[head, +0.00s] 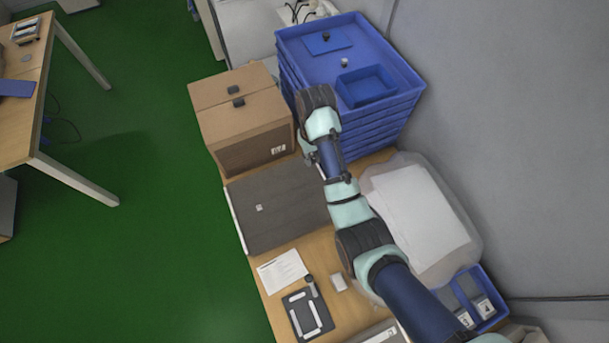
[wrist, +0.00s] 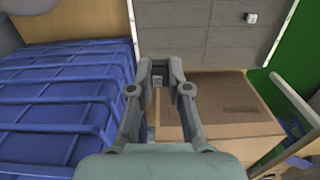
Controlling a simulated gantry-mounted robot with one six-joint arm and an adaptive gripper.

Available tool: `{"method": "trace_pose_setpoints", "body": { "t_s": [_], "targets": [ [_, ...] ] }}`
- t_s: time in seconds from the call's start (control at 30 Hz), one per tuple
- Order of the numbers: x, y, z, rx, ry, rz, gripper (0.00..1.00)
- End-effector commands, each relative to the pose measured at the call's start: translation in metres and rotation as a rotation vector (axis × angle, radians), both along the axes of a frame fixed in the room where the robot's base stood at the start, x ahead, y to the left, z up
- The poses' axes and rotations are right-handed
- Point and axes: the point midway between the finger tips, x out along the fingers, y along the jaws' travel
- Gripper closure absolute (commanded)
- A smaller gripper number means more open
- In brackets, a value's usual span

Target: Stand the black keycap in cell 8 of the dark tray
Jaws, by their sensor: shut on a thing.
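The dark tray (head: 270,225) is a flat grey panel on the wooden bench; the wrist view shows thin lines dividing its face (wrist: 205,45) into cells. A small light keycap (head: 259,208) sits on it, also seen in the wrist view (wrist: 251,18). My gripper (wrist: 160,72) is shut on a small dark thing, the black keycap (wrist: 157,81), at its fingertips. In the wrist view the fingertips overlap the boundary between tray and cardboard box. The fingers partly cover the keycap, and its height above the surface is unclear. I cannot read any cell numbers.
A cardboard box (head: 242,125) adjoins the tray's far edge, with small dark items on top. Tall stacked blue crates (head: 400,100) stand close by, left in the wrist view (wrist: 70,100). A bagged white pack (head: 420,215) lies right of the tray. Most of the tray is bare.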

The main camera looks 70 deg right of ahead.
Motion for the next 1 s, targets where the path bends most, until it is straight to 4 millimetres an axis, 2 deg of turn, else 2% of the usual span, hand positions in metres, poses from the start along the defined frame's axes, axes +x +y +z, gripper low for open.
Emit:
{"method": "trace_pose_setpoints", "body": {
  "t_s": [0.03,0.2,0.27,0.4,0.5,0.6,0.77,0.9,1.0],
  "targets": [
    [0.0,0.0,-0.018,0.001,0.001,0.0,0.96],
    [0.0,0.001,-0.072,0.001,0.001,0.001,0.96],
    [0.0,0.002,-0.08,0.004,0.004,0.001,0.96],
    [0.0,0.002,-0.122,0.004,0.003,0.001,0.96],
    [0.0,0.001,-0.142,0.002,0.002,0.001,0.96],
    [0.001,0.001,-0.152,0.0,0.0,0.002,0.96],
    [0.001,0.001,-0.158,0.001,0.001,0.001,0.96],
    [0.0,0.001,-0.184,0.001,0.001,0.002,0.96],
    [0.001,0.001,-0.196,0.001,0.001,0.002,0.96]
  ]
}}
